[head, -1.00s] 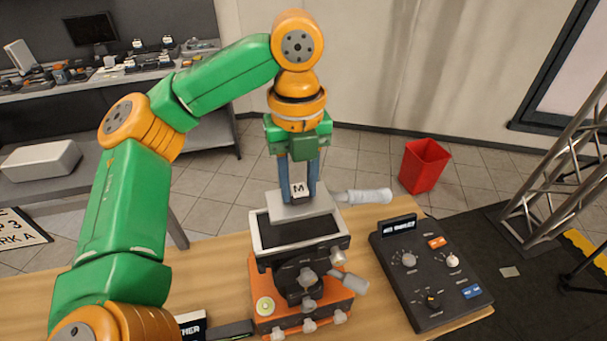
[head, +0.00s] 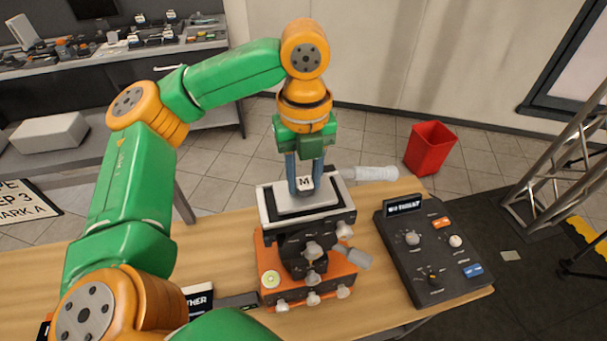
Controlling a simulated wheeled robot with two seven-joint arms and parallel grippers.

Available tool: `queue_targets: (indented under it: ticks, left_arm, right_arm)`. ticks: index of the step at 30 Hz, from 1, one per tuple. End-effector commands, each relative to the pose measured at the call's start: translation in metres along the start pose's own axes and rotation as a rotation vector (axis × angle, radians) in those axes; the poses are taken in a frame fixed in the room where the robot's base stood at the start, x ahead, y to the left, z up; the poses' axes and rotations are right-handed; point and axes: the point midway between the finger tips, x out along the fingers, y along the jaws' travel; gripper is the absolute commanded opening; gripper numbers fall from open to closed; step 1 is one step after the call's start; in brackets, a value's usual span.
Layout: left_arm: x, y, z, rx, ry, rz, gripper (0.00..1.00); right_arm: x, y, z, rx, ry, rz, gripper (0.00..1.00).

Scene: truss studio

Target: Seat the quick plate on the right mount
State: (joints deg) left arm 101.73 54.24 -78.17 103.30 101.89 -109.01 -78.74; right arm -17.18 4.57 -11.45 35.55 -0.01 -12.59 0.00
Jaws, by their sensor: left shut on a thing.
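The quick plate (head: 309,203) is a light grey flat plate with a block marked "M" on top. My left gripper (head: 304,188) points down and is shut on that block. The plate lies level over the dark recess of the mount (head: 264,208), inside its light rim; I cannot tell whether it touches the bottom. The mount is a black head with several grey knobs and a grey handle, on an orange base (head: 330,286). Only one mount shows clearly. My right gripper is not in view.
A dark control box (head: 433,255) with knobs and a small display stands right of the mount on the wooden table (head: 229,234). A black item with white lettering (head: 198,299) lies left of the base. A red bin (head: 429,148) stands on the floor behind.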

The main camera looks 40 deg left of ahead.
Motion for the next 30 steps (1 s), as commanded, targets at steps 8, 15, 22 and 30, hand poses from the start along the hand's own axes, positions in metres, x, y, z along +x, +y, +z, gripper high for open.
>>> queue_targets:
  ticks: [8,15,22,30]
  left_arm:
    - [-0.0002,-0.0014,0.0013,0.000,-0.001,-0.001,0.00]
    - [0.0006,-0.0013,0.0013,0.000,-0.001,0.000,0.00]
    - [0.0032,-0.0013,0.0012,0.000,0.000,0.000,0.00]
    - [0.0067,-0.0012,0.0011,0.000,0.000,0.000,0.00]
  right_arm:
    - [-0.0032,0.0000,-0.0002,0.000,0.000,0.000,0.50]
    - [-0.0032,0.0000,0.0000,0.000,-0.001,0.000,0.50]
    - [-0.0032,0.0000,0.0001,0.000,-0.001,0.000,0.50]
    - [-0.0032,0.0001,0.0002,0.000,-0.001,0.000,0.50]
